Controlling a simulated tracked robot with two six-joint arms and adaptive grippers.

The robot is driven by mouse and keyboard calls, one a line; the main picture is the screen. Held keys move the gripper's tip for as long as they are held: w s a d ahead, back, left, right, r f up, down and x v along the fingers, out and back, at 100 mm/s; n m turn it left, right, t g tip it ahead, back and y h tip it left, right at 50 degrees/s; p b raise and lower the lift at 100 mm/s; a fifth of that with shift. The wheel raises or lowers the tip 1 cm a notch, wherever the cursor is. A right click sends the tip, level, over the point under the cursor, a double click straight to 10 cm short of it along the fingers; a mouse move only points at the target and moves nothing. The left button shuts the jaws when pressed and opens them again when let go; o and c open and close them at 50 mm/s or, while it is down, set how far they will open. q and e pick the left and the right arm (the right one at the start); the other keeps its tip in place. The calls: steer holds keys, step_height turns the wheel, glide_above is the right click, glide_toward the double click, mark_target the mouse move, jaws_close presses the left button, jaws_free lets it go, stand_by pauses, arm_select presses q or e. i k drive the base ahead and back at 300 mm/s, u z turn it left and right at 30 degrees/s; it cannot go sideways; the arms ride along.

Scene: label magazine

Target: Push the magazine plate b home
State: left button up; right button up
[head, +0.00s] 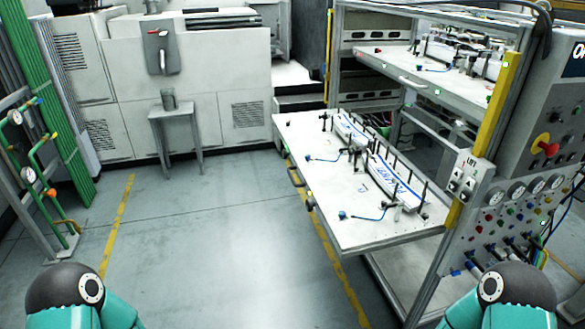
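A white magazine plate (340,205) sticks far out to the left of the metal rack on the right. I cannot read a letter on it, so I cannot tell for certain that it is plate b. It carries two white label stacks (395,185) between dark upright pins, with blue leads lying beside them. A dark handle (295,178) sits on its left edge. A second plate (390,60) with similar stacks lies higher in the rack. Only my teal arm parts show at the bottom corners; neither gripper is in view.
The rack's yellow-striped post (485,130) and a control panel (530,190) with gauges and knobs stand at the right. A small stool (174,115) stands before a grey machine (180,70). Green pipes (50,90) line the left. The middle floor is clear.

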mark_target(328, 178)
steer(key=z, duration=0.45)
steer(key=i, duration=1.25)
steer(key=u, duration=0.35)
